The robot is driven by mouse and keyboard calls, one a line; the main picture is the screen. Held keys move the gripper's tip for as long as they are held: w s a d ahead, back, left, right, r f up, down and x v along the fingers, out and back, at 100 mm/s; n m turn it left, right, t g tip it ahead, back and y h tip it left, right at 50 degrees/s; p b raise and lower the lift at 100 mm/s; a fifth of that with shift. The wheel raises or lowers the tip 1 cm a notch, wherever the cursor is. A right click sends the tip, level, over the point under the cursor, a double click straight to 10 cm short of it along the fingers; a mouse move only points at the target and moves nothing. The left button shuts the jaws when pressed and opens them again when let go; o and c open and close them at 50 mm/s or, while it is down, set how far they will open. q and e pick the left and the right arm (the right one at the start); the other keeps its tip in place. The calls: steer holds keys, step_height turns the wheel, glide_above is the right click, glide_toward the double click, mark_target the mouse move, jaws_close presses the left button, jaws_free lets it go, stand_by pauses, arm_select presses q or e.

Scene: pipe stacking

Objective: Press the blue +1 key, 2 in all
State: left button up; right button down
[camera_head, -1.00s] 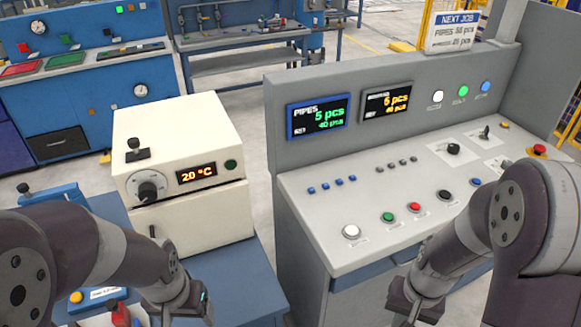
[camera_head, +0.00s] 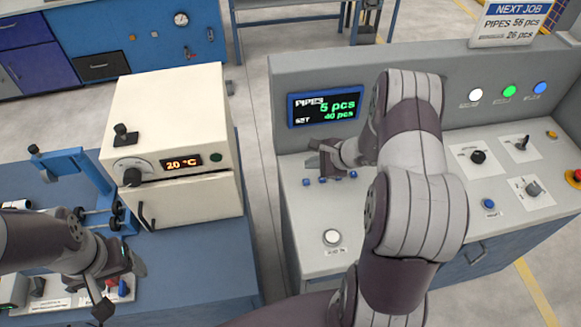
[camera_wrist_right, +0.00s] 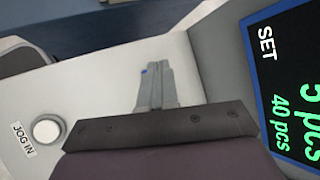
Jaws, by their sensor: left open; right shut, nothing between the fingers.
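A row of small blue keys (camera_head: 306,182) lies on the grey console below the PIPES display (camera_head: 325,106). Their labels are too small to read, so I cannot tell which is +1. The display reads 5 pcs, SET 40 pcs; it also shows in the right wrist view (camera_wrist_right: 290,95). My right gripper (camera_head: 314,160) is shut and empty, just above the row at its left part. In the right wrist view its fingertips (camera_wrist_right: 155,70) are beside one blue key (camera_wrist_right: 144,71); I cannot tell whether they touch it. My left gripper (camera_head: 121,286) is open and empty over the left bench.
A white JOG IN button (camera_head: 332,237) is at the console's front left. My right arm hides the second display and the middle buttons. Knobs (camera_head: 478,157) and a blue button (camera_head: 488,204) are to the right. A cream oven (camera_head: 175,140) stands left, across a gap.

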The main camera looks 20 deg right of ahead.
mark_target(309, 183)
steer(key=shift+t, duration=0.4)
steer(key=f+b, duration=0.2)
steer(key=w+f+b, duration=0.1)
steer(key=f+b, duration=0.1)
steer(key=w+f+b, duration=0.1)
steer(key=f, duration=0.2)
steer(key=shift+b, duration=0.4)
steer(key=shift+f, duration=0.25)
steer(key=shift+b, duration=0.35)
stand_by(1.3)
steer(key=shift+f+b, duration=0.4)
steer(key=shift+b, duration=0.15)
steer(key=shift+f+b, duration=0.4)
steer(key=shift+b, duration=0.1)
stand_by(0.5)
steer(key=shift+r+p, duration=0.4)
steer(key=shift+r, duration=0.45)
